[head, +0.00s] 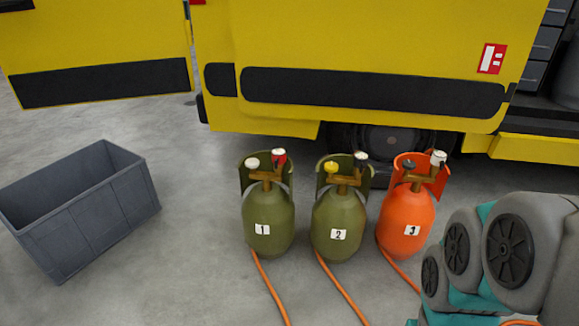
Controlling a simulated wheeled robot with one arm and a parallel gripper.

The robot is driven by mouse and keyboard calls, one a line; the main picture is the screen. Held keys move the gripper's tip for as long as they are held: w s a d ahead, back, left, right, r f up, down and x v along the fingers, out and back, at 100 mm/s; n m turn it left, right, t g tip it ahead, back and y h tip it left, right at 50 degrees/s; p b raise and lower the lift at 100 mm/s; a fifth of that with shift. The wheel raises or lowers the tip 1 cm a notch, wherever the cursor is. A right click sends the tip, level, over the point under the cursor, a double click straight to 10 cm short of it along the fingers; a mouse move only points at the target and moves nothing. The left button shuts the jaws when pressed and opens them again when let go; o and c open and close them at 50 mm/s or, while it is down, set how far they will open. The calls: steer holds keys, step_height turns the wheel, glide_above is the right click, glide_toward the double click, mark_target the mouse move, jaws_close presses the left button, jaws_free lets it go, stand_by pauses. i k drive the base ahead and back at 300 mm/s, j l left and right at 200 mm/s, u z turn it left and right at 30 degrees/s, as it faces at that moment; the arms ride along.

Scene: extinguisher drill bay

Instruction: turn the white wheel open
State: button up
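The white wheel (252,163) sits on the left side of the brass valve on green cylinder 1 (267,215). A round gauge with a red part (279,157) is on the right side of the same valve. Green cylinder 2 (338,222) has a yellow wheel (332,166). Orange cylinder 3 (405,222) has a dark wheel (409,164). Whether the white wheel is open or shut cannot be told. My grey and teal arm links show at the lower right, apart from the wheel; my gripper is not in view.
A grey open crate (92,222) stands on the floor at the left. A yellow truck (370,50) stands behind the cylinders. Orange hoses (270,290) run from the cylinders toward the front. The floor between crate and cylinder 1 is clear.

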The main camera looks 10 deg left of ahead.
mark_target(251, 163)
steer(key=i+j, duration=0.35)
steer(key=j, duration=0.2)
steer(key=i+j, duration=0.35)
steer(key=j, duration=0.15)
steer(key=j+u, duration=0.05)
